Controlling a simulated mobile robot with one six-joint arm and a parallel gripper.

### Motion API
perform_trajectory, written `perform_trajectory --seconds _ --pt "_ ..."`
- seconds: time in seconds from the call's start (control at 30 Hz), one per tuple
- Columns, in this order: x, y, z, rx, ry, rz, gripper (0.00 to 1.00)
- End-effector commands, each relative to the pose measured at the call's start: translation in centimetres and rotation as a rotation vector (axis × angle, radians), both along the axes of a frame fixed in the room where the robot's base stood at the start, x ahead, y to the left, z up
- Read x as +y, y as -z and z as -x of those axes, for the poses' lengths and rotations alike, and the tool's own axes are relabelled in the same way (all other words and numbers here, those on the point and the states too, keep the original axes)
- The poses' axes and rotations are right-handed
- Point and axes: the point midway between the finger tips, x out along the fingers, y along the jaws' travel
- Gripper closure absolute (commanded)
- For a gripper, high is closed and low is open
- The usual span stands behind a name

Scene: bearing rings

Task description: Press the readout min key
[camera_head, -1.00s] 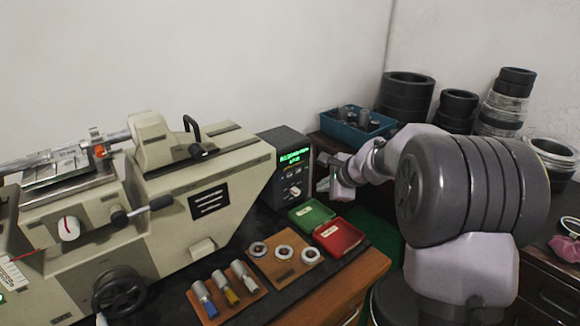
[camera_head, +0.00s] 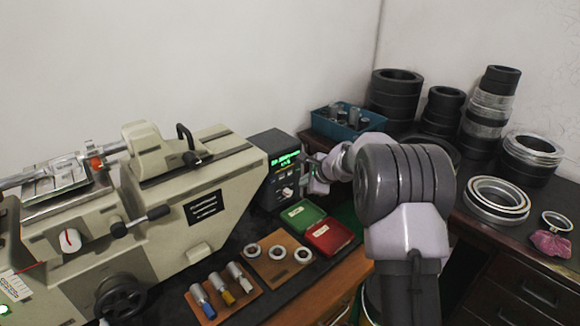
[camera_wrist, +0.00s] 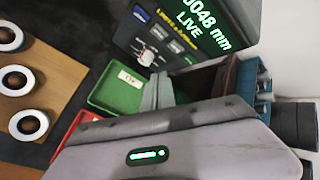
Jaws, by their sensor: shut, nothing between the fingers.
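The readout (camera_head: 272,168) is a dark box with a lit green display, standing at the right end of the beige machine. In the wrist view its display (camera_wrist: 205,25) reads "0048 mm" and "LIVE", with the leading part cut off. The key labels are too small to read, so I cannot tell which is min. My gripper (camera_head: 303,178) is shut and empty, close to the readout's front. Its fingers (camera_wrist: 158,90) point at the lower panel; contact is not visible.
A green tray (camera_head: 301,214) and a red tray (camera_head: 330,236) lie just below the readout. A wooden board (camera_head: 277,264) with several rings is nearer the front. A blue bin (camera_head: 340,127) stands behind my gripper, and stacked dark rings (camera_head: 395,95) stand at the back right.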

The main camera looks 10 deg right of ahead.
Motion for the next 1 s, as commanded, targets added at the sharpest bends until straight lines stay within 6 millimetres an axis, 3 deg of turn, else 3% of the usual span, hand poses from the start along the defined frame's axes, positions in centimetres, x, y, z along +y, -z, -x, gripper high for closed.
perform_trajectory --seconds 0.3,1.0 --pt "1.4 -0.1 -2.6 0.000 -0.001 -0.001 1.00" --pt "1.5 0.0 -2.8 0.000 -0.001 -0.001 1.00"
